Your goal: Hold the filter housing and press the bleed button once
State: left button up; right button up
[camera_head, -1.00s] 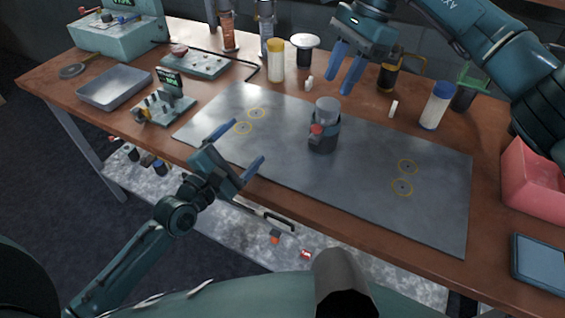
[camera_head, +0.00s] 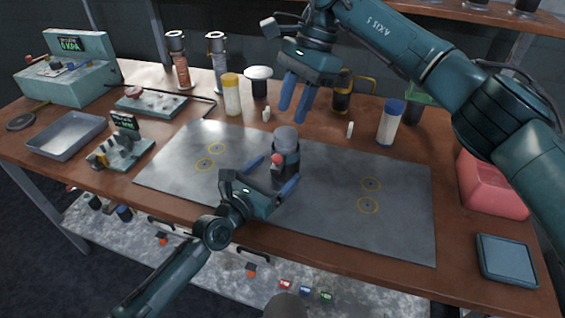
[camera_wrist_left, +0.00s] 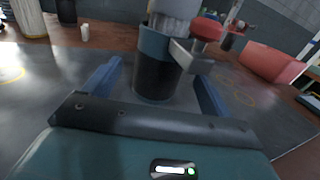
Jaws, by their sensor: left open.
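The filter housing (camera_head: 286,150) is a dark cylinder with a grey top, upright on the grey mat (camera_head: 330,215). Its red bleed button (camera_head: 277,159) sticks out on the side facing me. In the left wrist view the housing (camera_wrist_left: 158,72) stands between my left fingers, and the red button (camera_wrist_left: 206,29) is on a bracket at its right. My left gripper (camera_head: 271,173) is open around the lower part of the housing, with gaps to the fingers. My right gripper (camera_head: 293,98) hangs above the back of the mat, fingers apart, with nothing between them.
At the back stand a yellow-capped jar (camera_head: 232,97), a blue-capped jar (camera_head: 391,122) and a white-topped dark container (camera_head: 258,84). A metal tray (camera_head: 67,137) and a teal gauge unit (camera_head: 67,77) are at left. A pink bin (camera_head: 492,182) is at right. The mat's right half is clear.

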aim_at(276, 158)
pick_arm(q)
jog(key=shift+x, duration=2.2)
jog(key=c, duration=1.1)
pick_arm(e)
jog(key=shift+c, duration=0.2)
pick_arm(q)
jog(key=shift+c, duration=0.2)
pick_arm(e)
jog(key=shift+s+a+r+n+t+h, duration=0.1)
jog(key=shift+a+r+n+t+h, duration=0.1)
jog(key=shift+a+n+t+h, duration=0.15)
jog(key=c, duration=0.3)
jog(key=a+n+t+h, duration=0.1)
jog(key=n, duration=0.1)
jog(key=s+a+n+t+h, duration=0.1)
jog(key=t, duration=0.1)
jog(key=shift+s+a+r+n+t+h, duration=0.1)
jog(key=shift+s+r+n+t+h, duration=0.05)
jog(key=shift+r+n+t+h, duration=0.15)
grip_shut()
jog(key=shift+s+a+f+n+t+h, duration=0.15)
jog(key=shift+f+n+t, duration=0.3)
jog(key=shift+f, duration=0.85)
jog(key=shift+s+a+f+n+t+h, duration=0.1)
jog(key=shift+s+f+n+t+h, duration=0.35)
jog(key=shift+f, duration=0.85)
jog(key=shift+s+a+f+n+t+h, duration=0.1)
jog(key=shift+f+n+t, duration=0.15)
jog(key=shift+f+n, duration=0.75)
